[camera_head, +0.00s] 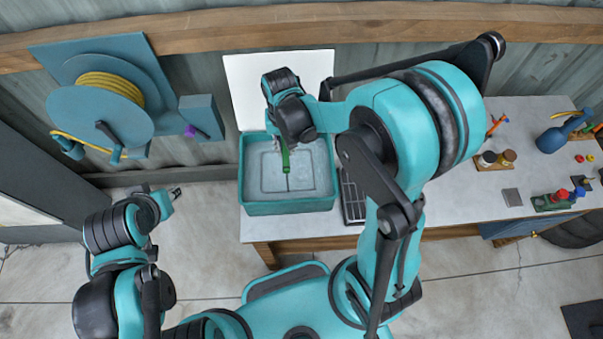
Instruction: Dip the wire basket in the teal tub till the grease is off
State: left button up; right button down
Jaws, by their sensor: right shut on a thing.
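The teal tub (290,208) stands on the left end of the workbench with greyish liquid in it. My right gripper (284,148) is over the tub, shut on a green handle (286,162) that points down into the tub. I take this handle to be the wire basket's. A thin dark line runs below it, but I cannot make out the basket's mesh or any grease. My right wrist hides the back of the tub. My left gripper (176,193) is off to the left, away from the bench, with nothing visible in it; its fingers are too small to judge.
A dark rack (353,200) lies right of the tub, partly behind my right arm. A white panel (245,85) stands behind the tub. A hose reel (100,115) hangs on the wall at left. Bottles and tools, including a blue can (552,139), stand at the bench's right end.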

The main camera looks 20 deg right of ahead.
notch_tip(320, 180, up, 14)
jog(key=p, duration=1)
jog(key=shift+f, duration=0.2)
dwell(0.4)
notch_tip(320, 180, up, 3)
jog(key=shift+f+p, duration=0.1)
jog(key=shift+p, duration=0.8)
